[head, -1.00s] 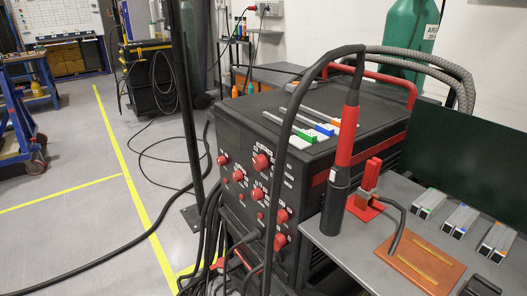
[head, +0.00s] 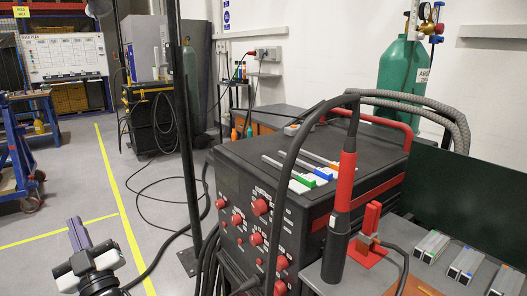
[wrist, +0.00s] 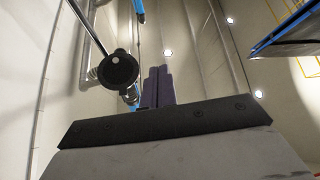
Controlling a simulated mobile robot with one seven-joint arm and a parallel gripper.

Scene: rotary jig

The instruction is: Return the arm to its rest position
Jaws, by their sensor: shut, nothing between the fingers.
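My gripper (head: 75,222) is at the lower left of the head view, with its purple fingers pointing up and the white and black wrist below them. In the wrist view its purple fingers (wrist: 157,70) are side by side, shut with nothing between them. The gripper is over the grey floor, apart from the bench and the machine. The rest of my arm is mostly out of view below. The wrist camera looks up at walls and ceiling lights.
A black welding machine (head: 240,165) with red knobs stands right of my gripper, with a dark post (head: 190,130) between them. A bench with a red clamp (head: 370,232) and metal blocks (head: 467,262) is at the right. Cables lie on the floor; the floor beyond the gripper is open.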

